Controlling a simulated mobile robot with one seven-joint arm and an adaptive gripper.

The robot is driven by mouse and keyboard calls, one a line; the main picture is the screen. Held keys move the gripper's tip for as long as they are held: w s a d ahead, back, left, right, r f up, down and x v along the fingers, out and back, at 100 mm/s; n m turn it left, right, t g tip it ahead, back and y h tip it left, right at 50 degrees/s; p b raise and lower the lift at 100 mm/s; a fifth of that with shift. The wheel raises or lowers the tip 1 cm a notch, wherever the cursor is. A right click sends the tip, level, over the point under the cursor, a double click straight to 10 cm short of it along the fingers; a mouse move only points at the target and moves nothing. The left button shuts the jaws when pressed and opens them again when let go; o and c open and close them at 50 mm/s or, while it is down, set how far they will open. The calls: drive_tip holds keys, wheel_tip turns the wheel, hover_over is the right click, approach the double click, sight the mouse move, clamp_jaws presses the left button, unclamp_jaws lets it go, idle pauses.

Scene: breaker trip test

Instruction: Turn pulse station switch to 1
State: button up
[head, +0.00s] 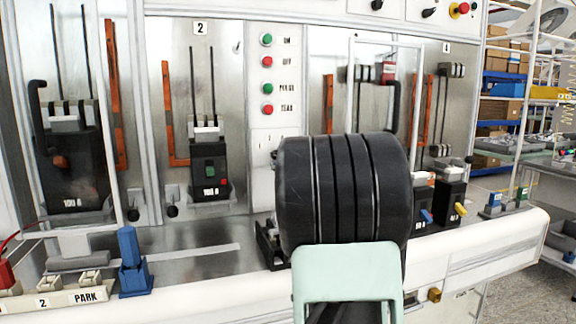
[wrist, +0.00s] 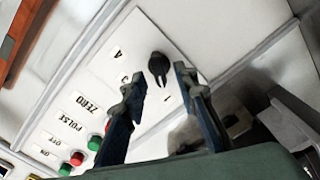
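The pulse station switch (wrist: 158,66) is a black rotary knob on a pale panel in the wrist view. Small printed marks lie around it, partly covered by a finger. I cannot tell which mark the knob points to. My gripper (wrist: 159,76) is open, its two dark fingers apart, with the knob showing between the fingertips. No contact shows, and the distance to the panel is unclear. In the head view my own arm hides the gripper and the switch, below the pulse station's button column (head: 267,74).
Red and green buttons (wrist: 77,159) labelled ON, OFF, PULSE and ZERO run beside the switch. A dark breaker part (wrist: 236,122) stands to the right in the wrist view. Breaker bays flank the panel. A blue clamp-like block (head: 133,262) stands on the ledge at left.

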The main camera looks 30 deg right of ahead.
drive_tip(key=v, duration=1)
drive_tip(key=shift+s, duration=0.1)
